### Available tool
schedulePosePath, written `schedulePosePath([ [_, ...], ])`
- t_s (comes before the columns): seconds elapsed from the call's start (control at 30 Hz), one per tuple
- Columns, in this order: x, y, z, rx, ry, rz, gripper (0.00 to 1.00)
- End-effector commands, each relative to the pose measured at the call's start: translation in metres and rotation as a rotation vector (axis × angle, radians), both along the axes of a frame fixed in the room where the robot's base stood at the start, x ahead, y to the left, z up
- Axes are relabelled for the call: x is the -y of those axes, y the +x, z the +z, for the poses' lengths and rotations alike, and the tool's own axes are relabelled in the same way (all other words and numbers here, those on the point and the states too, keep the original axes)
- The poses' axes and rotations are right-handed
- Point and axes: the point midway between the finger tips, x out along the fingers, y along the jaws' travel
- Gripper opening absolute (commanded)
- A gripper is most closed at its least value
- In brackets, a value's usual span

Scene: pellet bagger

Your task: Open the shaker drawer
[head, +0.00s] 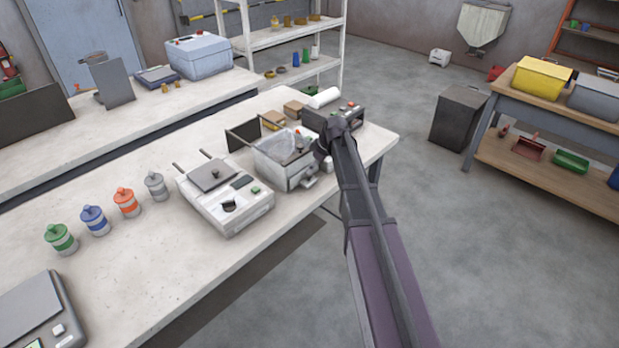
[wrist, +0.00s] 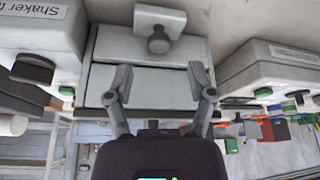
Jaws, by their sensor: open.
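My gripper (head: 322,152) is at the right front of a pale grey machine with a clear top (head: 283,145) on the bench. In the wrist view my gripper (wrist: 160,80) is open and empty, its two fingers spread over a pale grey panel (wrist: 145,92). Beyond the fingertips, a light plate (wrist: 174,18) carries a dark round knob (wrist: 158,42), apart from the fingers. I take this panel and knob to be the shaker drawer's. A cut-off label reading "Shaker" (wrist: 33,9) shows at top left. My arm hides part of the machine in the head view.
A white device with a dark knob (head: 225,195) stands left of the machine. A dark box with buttons (head: 340,113) stands behind it. Several coloured canisters (head: 94,220) line the bench. In the wrist view, pale housings flank my fingers on the left (wrist: 45,35) and right (wrist: 265,68).

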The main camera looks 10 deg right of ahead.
Motion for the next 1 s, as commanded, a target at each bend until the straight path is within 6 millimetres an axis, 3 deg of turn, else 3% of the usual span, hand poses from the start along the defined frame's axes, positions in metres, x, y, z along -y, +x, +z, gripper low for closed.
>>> schedulePosePath([
  [0.4,-0.01,0.008,-0.032,0.0,0.0,0.0,0.7],
  [0.97,-0.012,0.01,-0.036,0.0,0.0,0.0,0.7],
  [1.0,-0.012,0.009,-0.036,0.0,0.0,0.0,0.58],
])
